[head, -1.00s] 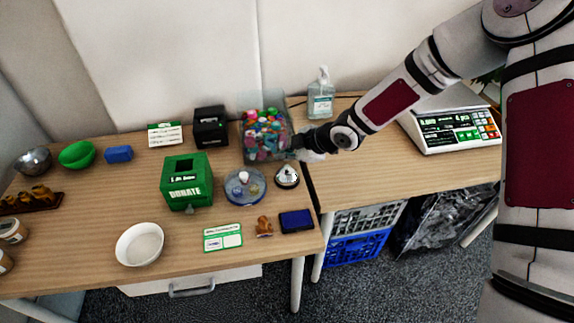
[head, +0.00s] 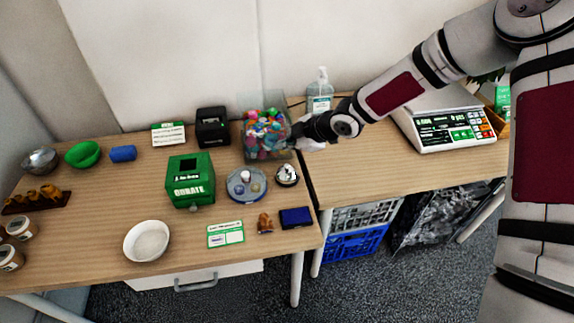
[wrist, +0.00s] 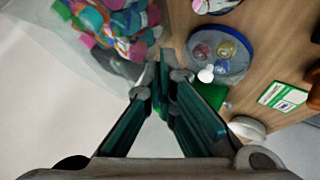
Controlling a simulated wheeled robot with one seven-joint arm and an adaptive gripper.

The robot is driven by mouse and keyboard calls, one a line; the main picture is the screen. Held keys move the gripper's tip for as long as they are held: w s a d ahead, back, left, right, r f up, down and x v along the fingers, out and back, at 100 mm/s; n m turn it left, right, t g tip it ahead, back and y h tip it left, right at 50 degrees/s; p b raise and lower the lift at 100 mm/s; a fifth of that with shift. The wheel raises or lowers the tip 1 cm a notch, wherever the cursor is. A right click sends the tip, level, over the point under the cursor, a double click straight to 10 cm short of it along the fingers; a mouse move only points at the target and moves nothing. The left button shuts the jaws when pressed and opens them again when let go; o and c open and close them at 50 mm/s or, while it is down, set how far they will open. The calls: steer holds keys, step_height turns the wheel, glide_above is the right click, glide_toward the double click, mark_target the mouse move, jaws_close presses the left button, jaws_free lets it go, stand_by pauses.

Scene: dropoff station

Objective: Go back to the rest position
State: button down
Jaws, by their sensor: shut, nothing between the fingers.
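My gripper (head: 298,132) is at the right side of the clear bin (head: 249,98) on the left table, and its fingertips are hard to make out in the head view. In the wrist view my gripper (wrist: 166,62) has its dark green fingers drawn together at the tips, with nothing between them. The bin's colourful small items (wrist: 112,22) show at the upper left of that view, close to the fingertips. I cannot tell whether the gripper touches the bin.
A hand sanitizer bottle (head: 320,92) stands behind my forearm. A round blue tray (head: 246,185), a bell (head: 287,174) and a green donation box (head: 190,181) stand near the bin. A scale (head: 445,125) stands on the right table, whose front part is clear.

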steer(key=shift+d, duration=0.1)
steer(key=s+d+r+m+t+h, duration=0.1)
steer(key=s+d+r+m+h, duration=0.45)
steer(key=d+r, duration=0.5)
steer(key=s+d+r+m+h, duration=0.45)
steer(key=s+d+r, duration=0.35)
steer(key=d, duration=0.4)
steer(key=s+r+m, duration=0.2)
steer(key=s+m, duration=0.1)
steer(key=s, duration=0.4)
steer(key=s+d+r+m+g+y, duration=0.1)
steer(key=s+r+m, duration=0.2)
steer(key=s, duration=0.5)
steer(key=s+d+r+m+y, duration=0.1)
steer(key=s+m, duration=0.3)
steer(key=s, duration=0.4)
steer(key=shift+s+d+r+m+g, duration=0.15)
steer(key=shift+s+r+m+g, duration=0.15)
steer(key=shift+r, duration=0.35)
